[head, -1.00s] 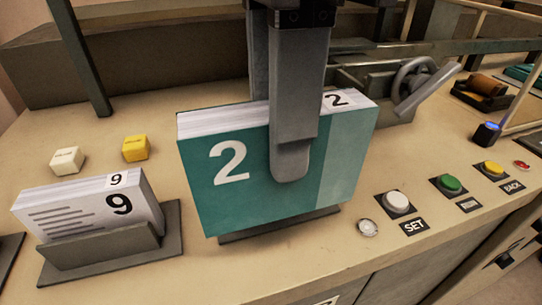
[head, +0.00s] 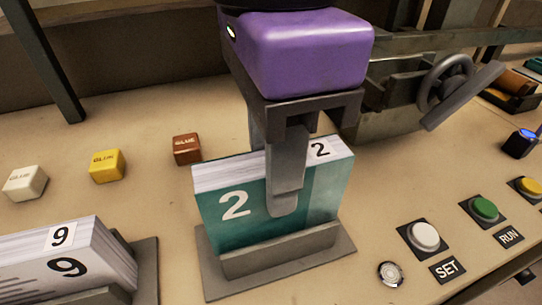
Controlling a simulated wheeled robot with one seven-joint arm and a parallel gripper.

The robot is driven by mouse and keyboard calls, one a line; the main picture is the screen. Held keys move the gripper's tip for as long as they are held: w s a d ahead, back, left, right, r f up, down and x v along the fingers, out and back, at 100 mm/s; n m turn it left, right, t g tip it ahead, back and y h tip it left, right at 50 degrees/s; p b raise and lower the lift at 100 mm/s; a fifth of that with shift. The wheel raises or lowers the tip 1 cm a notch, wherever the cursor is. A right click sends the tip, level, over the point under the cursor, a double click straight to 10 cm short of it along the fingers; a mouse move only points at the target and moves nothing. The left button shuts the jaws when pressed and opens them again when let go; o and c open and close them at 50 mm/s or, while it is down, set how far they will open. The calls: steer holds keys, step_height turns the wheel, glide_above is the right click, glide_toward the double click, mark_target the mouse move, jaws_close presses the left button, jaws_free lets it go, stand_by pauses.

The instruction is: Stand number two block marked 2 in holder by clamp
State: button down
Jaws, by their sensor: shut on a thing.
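The teal number two block (head: 232,222), marked 2 on its front and on a white top label, stands upright in a grey holder (head: 276,262). The holder's front lip covers the block's lower edge. My gripper (head: 275,200) reaches down from above and is shut on the block, one finger in front of its teal face and the other behind. The clamp (head: 425,90), with its round wheel and grey lever, is behind and to the right of the block, apart from it.
A white block marked 9 (head: 60,265) sits in another holder (head: 145,270) at left. White (head: 25,183), yellow (head: 107,166) and brown (head: 187,149) glue cubes lie behind. The SET button (head: 424,236) and RUN button (head: 484,210) are at right.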

steer(key=shift+f, duration=1.3)
steer(key=shift+f, duration=0.1)
steer(key=c, duration=1.1)
jaws_free()
step_height(320, 180, up, 12)
steer(key=shift+r+p, duration=0.15)
steer(key=shift+p, duration=0.65)
